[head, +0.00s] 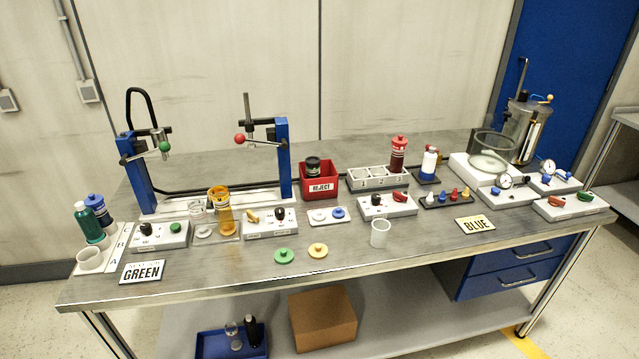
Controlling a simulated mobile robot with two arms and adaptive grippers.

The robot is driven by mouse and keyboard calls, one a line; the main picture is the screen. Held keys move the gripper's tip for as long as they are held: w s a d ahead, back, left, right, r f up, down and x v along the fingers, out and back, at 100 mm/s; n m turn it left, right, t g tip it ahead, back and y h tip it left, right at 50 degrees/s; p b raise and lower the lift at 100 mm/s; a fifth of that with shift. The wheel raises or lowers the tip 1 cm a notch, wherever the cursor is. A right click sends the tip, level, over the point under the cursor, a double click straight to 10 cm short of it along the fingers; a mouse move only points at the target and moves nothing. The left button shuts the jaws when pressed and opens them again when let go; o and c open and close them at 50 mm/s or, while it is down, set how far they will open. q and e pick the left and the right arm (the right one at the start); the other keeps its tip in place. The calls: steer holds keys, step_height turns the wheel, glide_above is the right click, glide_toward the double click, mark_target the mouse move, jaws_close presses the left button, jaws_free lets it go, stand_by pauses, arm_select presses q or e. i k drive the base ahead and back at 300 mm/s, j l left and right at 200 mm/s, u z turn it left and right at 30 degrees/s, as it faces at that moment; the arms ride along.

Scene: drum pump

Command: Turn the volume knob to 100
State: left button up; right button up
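Several control boxes with knobs stand on the grey workbench (340,262). The left box (162,238) has a black knob (146,229) and a green button (176,227). The middle box (270,226) has a black knob (280,213) and a yellow-brown lever (253,217). The box right of centre (388,208) has a black knob (377,199) and a red switch (400,196). Their scales and labels are too small to read, so I cannot tell which is the volume knob or its setting. Neither gripper is in view.
A blue-posted frame (286,160) stands at the back left, a red REJECT bin (322,182) behind the middle. A white cup (380,233), green lid (284,256) and yellow lid (318,250) lie near the front. A metal tank (525,128) and gauges crowd the right.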

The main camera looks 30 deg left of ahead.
mark_target(145, 229)
steer(key=u, duration=1.85)
